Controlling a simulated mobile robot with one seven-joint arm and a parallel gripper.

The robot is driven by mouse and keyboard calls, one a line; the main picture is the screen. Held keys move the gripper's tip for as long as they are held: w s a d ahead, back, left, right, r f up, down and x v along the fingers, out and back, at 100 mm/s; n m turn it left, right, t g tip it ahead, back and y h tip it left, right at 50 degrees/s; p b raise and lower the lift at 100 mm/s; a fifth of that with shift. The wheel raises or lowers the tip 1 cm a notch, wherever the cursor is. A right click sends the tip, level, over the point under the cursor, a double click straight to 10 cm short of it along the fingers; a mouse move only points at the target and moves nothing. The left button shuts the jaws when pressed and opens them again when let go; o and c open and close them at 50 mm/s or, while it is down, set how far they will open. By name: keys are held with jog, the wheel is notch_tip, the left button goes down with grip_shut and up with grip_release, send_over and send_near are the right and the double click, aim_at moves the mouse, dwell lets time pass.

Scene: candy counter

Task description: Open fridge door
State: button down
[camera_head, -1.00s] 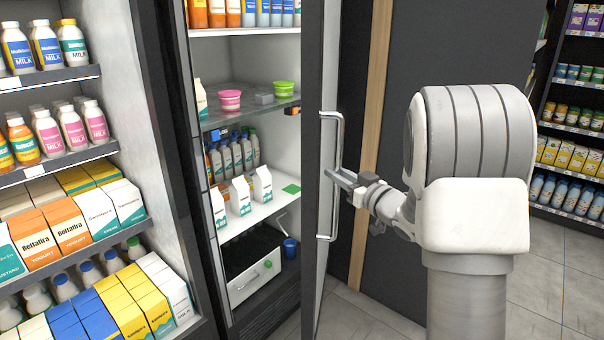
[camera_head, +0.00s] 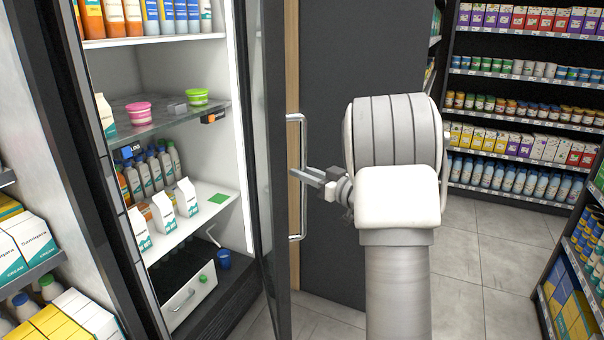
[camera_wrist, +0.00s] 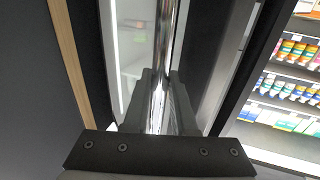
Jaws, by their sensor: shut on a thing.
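The fridge door (camera_head: 270,150) stands swung open, seen nearly edge-on in the head view, with the fridge's shelves exposed to its left. Its long chrome handle (camera_head: 302,215) is a vertical bar on the door's outer side. The handle also runs up the middle of the wrist view (camera_wrist: 165,45). My gripper (camera_head: 306,176) is at about the middle of the handle, its fingers shut around the bar. In the wrist view the two dark fingers (camera_wrist: 164,105) lie on either side of the bar.
Inside the fridge are cartons (camera_head: 187,197), bottles, tubs and a white drawer (camera_head: 190,300). A stocked shelf unit (camera_head: 525,100) stands at the back right, another at the right edge. Tiled floor (camera_head: 490,270) is clear between. A dark wall panel (camera_head: 330,80) stands behind the door.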

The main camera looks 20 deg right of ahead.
jog(key=c, duration=1)
grip_release()
jog(key=shift+w+r, duration=0.1)
jog(key=shift+w, duration=0.05)
jog(key=v, duration=1.7)
jog(key=shift+s, duration=0.25)
jog(key=shift+w, duration=0.1)
